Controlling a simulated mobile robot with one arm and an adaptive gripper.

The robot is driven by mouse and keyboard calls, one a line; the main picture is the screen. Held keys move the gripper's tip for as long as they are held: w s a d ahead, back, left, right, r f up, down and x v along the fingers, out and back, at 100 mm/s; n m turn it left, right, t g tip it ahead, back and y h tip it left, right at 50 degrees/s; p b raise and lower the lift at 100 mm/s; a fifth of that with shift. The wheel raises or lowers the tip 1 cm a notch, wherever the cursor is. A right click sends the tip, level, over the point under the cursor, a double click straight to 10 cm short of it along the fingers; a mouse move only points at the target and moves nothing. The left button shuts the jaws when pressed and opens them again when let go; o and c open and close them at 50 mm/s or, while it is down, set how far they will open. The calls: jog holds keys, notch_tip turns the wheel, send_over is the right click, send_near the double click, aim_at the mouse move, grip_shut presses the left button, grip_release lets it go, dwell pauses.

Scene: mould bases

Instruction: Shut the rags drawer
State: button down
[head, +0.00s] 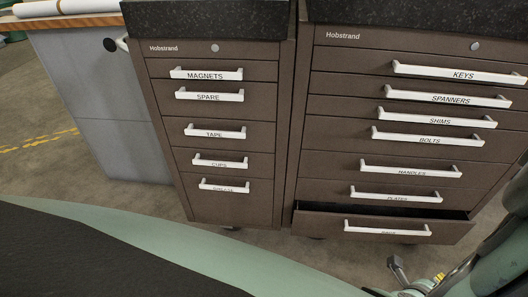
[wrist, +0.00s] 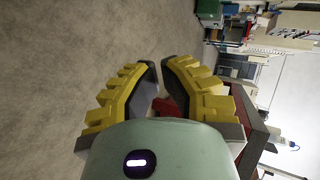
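The lowest drawer (head: 386,230) of the right-hand brown cabinet is pulled out a little, and a dark gap shows above its front. Its white handle (head: 387,232) carries a label too blurred and small to read surely. No other drawer shows a label reading rags. My gripper (wrist: 160,66) shows in the wrist view with two ridged yellow fingers and dark pads. A narrow gap shows between the fingertips, and nothing is held. The gripper is not seen in the head view, and the drawer cannot be made out in the wrist view.
The left brown cabinet (head: 228,132) has all its drawers shut. The right cabinet's other drawers, such as the keys drawer (head: 431,62), look shut. A grey bench side (head: 108,120) stands at the left.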

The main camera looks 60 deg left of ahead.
jog(key=s+a+f+m+g+y+b, duration=0.1)
jog(key=s+a+f+y+b, duration=0.15)
jog(key=a+f+b, duration=0.45)
jog(key=s+a+f+m+g+y+b, duration=0.1)
jog(key=s+a+f+m+y+b, duration=0.1)
jog(key=a+f+y+b, duration=0.5)
jog(key=m+t+y+b, duration=0.1)
jog(key=m+y+b, duration=0.4)
jog(key=b, duration=0.6)
send_near(317, 218)
jog(key=shift+n+y, duration=0.65)
jog(key=shift+n, duration=0.15)
jog(key=b+x, duration=0.1)
jog(key=x, duration=0.1)
jog(key=b+x, duration=0.2)
jog(key=x, duration=0.1)
jog(key=f+b+x, duration=0.1)
jog(key=b+x, duration=0.1)
jog(key=x, duration=0.1)
jog(key=shift+w+d, duration=0.1)
jog(key=shift+w, duration=0.2)
